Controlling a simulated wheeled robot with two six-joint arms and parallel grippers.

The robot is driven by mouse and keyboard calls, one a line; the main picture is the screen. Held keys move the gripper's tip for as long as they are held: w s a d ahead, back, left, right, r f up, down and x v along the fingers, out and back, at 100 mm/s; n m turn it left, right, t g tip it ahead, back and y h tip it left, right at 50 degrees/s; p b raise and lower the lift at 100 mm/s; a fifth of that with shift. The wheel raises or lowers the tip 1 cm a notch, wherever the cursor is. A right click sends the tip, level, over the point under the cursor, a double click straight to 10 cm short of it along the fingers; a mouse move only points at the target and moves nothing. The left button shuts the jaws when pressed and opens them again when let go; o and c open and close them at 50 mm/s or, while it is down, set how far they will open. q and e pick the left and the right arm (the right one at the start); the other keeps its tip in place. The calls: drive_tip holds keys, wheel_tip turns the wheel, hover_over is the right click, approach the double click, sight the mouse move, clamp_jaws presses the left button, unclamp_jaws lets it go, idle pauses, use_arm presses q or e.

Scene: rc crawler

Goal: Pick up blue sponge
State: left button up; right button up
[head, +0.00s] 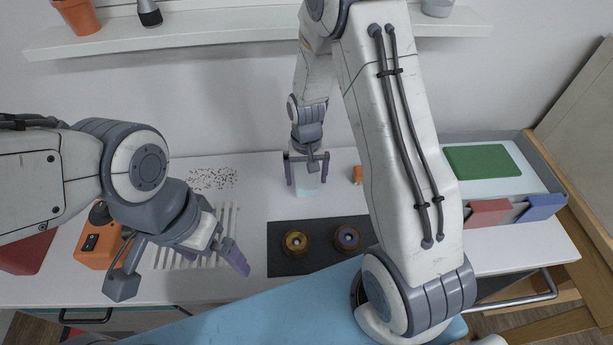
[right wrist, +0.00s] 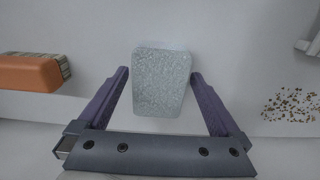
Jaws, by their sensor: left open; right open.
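The blue sponge, a pale blue-grey speckled block (right wrist: 161,82), stands out in the right wrist view, between the two fingertips of my right gripper (right wrist: 160,78). A gap shows on each side of it, so the fingers do not touch it. In the head view the sponge (head: 307,188) is on the white worktop near the wall, partly hidden by my right gripper (head: 307,181), which is open over it. My left gripper (head: 180,271) is open and empty at the front left, above the worktop's front edge.
An orange brush (right wrist: 32,71) lies beside the sponge; its orange part also shows in the head view (head: 357,174). Dark crumbs (head: 213,178) are scattered to the left. A black mat (head: 288,262) with two round parts lies in front. A green pad (head: 482,161) is at the right.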

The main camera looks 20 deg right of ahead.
sight(306, 176)
drive_tip(key=shift+f, duration=0.2)
drive_tip(key=c, duration=1.2)
drive_tip(key=shift+r, duration=0.1)
drive_tip(key=shift+r, duration=0.45)
wheel_tip(306, 176, up, 3)
drive_tip(key=shift+w+f+b, duration=0.1)
drive_tip(key=shift+f+b, duration=0.1)
drive_tip(key=shift+b, duration=0.25)
drive_tip(key=s+d+r+b, duration=0.1)
drive_tip(key=s+d+r, duration=0.6)
drive_tip(key=s, duration=0.2)
drive_tip(key=shift+s+r+b, duration=0.2)
drive_tip(key=shift+s+b, duration=0.1)
